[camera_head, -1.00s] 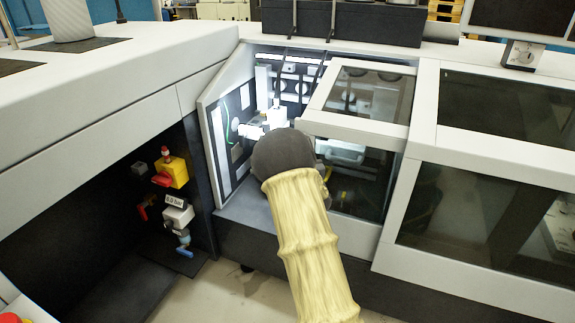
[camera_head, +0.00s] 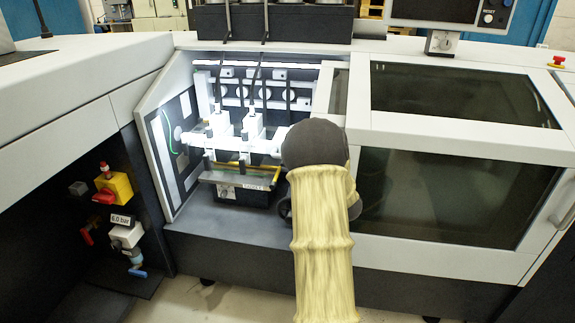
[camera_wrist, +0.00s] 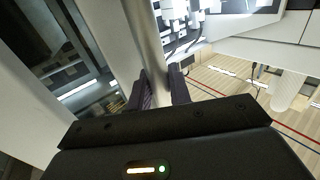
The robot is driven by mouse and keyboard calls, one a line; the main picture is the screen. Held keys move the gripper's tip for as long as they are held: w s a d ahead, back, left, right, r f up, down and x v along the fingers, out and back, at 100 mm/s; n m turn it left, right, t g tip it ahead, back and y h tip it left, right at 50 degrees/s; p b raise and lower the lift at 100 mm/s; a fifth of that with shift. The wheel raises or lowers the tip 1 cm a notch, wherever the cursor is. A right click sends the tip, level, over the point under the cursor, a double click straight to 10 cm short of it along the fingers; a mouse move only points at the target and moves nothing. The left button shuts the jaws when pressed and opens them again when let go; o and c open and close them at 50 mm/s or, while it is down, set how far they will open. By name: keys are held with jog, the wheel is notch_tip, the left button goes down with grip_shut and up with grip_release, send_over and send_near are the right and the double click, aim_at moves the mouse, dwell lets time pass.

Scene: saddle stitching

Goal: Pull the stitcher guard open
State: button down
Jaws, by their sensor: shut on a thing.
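The stitcher guard (camera_head: 323,92), a white frame with a dark window, stands slid to the right, with only a narrow strip showing left of the fixed panel. The stitching heads (camera_head: 222,125) behind it are exposed and lit. In the wrist view, my gripper (camera_wrist: 160,88) has its two dark fingers on either side of a pale upright bar of the guard (camera_wrist: 146,40), shut on it. In the head view my dark wrist and yellow-sleeved arm hide the gripper and the guard's lower part.
A fixed dark-windowed panel (camera_head: 455,190) stands right of the opening. A yellow and red switch box (camera_head: 115,187) and a pressure gauge marked 6.0 bar (camera_head: 126,235) are at lower left. A monitor (camera_head: 440,10) stands above. Some floor (camera_head: 245,302) is clear in front.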

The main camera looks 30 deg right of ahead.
jog(key=shift+s+d, duration=0.75)
jog(key=shift+d, duration=0.05)
jog(key=c, duration=1.3)
grip_release()
jog(key=shift+c, duration=0.2)
jog(key=s+a, duration=0.3)
jog(key=s, duration=1.4)
